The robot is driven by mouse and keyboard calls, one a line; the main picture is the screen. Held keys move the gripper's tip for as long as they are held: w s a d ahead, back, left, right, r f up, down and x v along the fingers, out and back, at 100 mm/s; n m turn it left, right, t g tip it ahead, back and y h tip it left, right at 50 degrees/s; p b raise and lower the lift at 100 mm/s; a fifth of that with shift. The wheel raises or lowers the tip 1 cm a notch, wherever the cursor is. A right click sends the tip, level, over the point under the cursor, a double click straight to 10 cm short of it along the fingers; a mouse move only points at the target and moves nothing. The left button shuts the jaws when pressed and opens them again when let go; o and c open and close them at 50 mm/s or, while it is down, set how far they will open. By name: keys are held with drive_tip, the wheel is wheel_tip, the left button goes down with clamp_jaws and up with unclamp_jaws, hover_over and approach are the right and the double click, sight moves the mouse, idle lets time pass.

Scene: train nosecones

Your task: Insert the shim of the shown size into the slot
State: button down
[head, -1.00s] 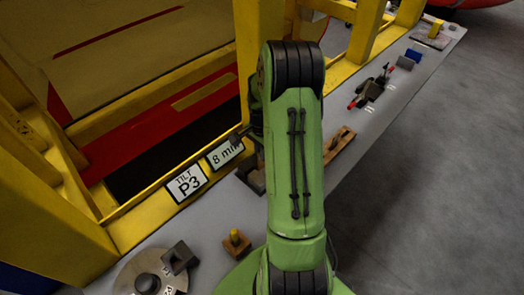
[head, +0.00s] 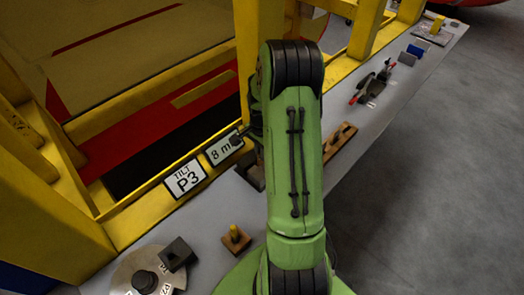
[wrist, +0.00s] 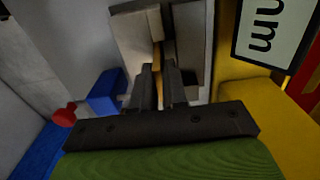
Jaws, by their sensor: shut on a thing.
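My gripper (wrist: 157,80) is shut on a thin yellowish shim (wrist: 158,60) in the wrist view. The shim points away from my fingers toward a grey block (wrist: 190,45) with a slot in it; I cannot tell how far the shim is in the slot. In the head view the slotted block (head: 245,172) is partly hidden behind my green arm, and my gripper (head: 240,138) is mostly hidden too. A sign reading 8 mm (head: 218,152) is partly covered by my gripper; it also shows at the wrist view's upper right (wrist: 265,35).
A TILT P3 sign (head: 186,180) is on the yellow frame (head: 130,228). A wooden rack (head: 340,142) lies right of my arm. A round dial (head: 130,275) and a small wooden block with a yellow peg (head: 235,238) sit in front. A tool with red ends (head: 372,85) lies farther back.

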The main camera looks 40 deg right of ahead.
drive_tip(key=shift+f+b, duration=0.3)
drive_tip(key=shift+f, duration=0.15)
drive_tip(key=c, duration=1.1)
unclamp_jaws()
wheel_tip(320, 180, up, 16)
drive_tip(key=shift+f+p, duration=0.1)
drive_tip(key=shift+p, duration=0.55)
drive_tip(key=s+a+r+n+t+h, duration=0.1)
drive_tip(key=s+a+r+n, duration=0.3)
drive_tip(key=a, duration=0.3)
drive_tip(key=s+a+r+n+t, duration=0.1)
drive_tip(key=a+r+n+t, duration=0.1)
drive_tip(key=a+r+n, duration=0.45)
drive_tip(key=s+a+n+t, duration=0.1)
drive_tip(key=s+a+n, duration=0.1)
drive_tip(key=s+a, duration=0.1)
drive_tip(key=s+a+f+n, duration=0.1)
drive_tip(key=s+a+n, duration=0.1)
drive_tip(key=s+a, duration=0.1)
drive_tip(key=s+a+n+t+y, duration=0.1)
drive_tip(key=s+a+n, duration=0.2)
drive_tip(key=s, duration=0.1)
drive_tip(key=shift+s+a+f+t, duration=0.3)
